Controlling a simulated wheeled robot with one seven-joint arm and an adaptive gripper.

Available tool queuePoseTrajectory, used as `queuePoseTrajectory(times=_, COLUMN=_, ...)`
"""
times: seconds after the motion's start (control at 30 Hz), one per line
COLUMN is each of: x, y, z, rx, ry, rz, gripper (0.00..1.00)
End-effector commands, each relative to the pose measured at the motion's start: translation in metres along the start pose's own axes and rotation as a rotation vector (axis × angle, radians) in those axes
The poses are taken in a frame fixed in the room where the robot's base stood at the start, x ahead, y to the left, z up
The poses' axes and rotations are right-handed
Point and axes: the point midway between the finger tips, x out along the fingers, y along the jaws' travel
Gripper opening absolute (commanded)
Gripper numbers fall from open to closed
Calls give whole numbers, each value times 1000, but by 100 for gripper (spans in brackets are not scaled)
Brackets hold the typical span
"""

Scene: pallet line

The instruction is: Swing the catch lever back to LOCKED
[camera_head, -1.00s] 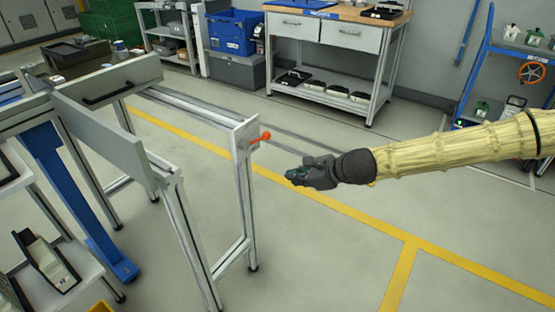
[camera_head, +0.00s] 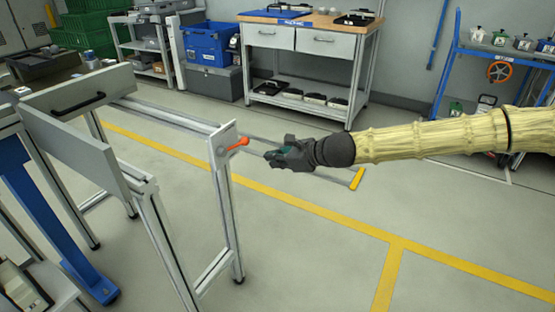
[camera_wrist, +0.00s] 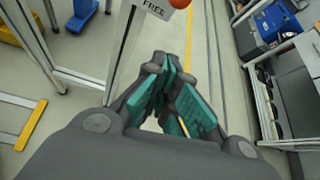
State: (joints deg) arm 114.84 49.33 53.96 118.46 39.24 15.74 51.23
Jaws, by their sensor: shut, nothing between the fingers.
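The catch lever (camera_head: 237,145) is orange with a ball-shaped end and sits on a pale plate (camera_head: 222,146) at the end of the aluminium frame. It points to the right and slightly up in the head view. In the wrist view its orange ball (camera_wrist: 180,3) shows at the top edge, beside a label (camera_wrist: 154,9) reading FREE. My gripper (camera_head: 270,157) is just right of the lever's ball and a little lower, apart from it. In the wrist view my gripper's teal-padded fingers (camera_wrist: 172,68) come together at the tips, with nothing held. The LOCKED marking is not visible.
A grey gate panel with a black handle (camera_head: 78,102) stands at the left on the frame. A workbench (camera_head: 310,40) and a blue trolley (camera_head: 490,60) stand at the back.

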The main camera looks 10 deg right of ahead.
Motion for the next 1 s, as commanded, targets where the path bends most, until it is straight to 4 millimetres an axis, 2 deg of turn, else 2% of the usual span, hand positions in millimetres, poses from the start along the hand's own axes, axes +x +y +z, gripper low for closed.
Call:
queuePoseTrajectory(times=0.03, x=11, y=2, z=-4, rx=0, ry=2, rz=2, gripper=0)
queuePoseTrajectory(times=0.2, x=37, y=1, z=-3, rx=0, ry=2, rz=1, gripper=0)
queuePoseTrajectory(times=0.5, x=72, y=1, z=-2, rx=0, ry=2, rz=1, gripper=0)
queuePoseTrajectory(times=0.7, x=64, y=0, z=17, rx=-2, ry=-1, rz=0, gripper=0)
queuePoseTrajectory(times=1.0, x=57, y=0, z=34, rx=-1, ry=1, rz=0, gripper=0)
